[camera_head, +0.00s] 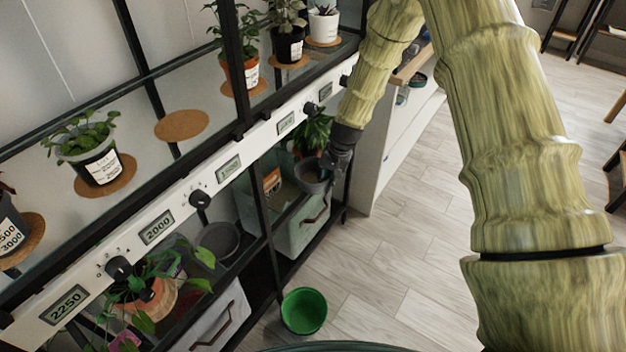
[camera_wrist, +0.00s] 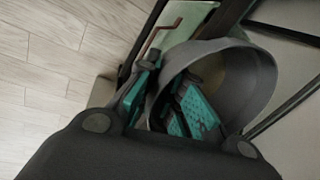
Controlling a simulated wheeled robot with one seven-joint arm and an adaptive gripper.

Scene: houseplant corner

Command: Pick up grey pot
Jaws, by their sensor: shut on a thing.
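The grey pot (camera_head: 312,177) is at my gripper (camera_head: 338,158), by the front edge of the lower shelf, left of the white cabinet. In the wrist view the grey pot (camera_wrist: 262,85) is empty and seen tilted, its mouth facing the camera. My gripper (camera_wrist: 160,100) is shut on its wall, one teal-padded finger inside the pot and the other outside. Whether the pot's base touches the shelf is hidden.
A second grey pot (camera_head: 219,238) stands on the lower shelf to the left. A green bucket (camera_head: 304,310) is on the floor. Potted plants, such as one in a grey pot (camera_head: 97,163), stand on cork mats above. A storage bin (camera_head: 303,228) sits below.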

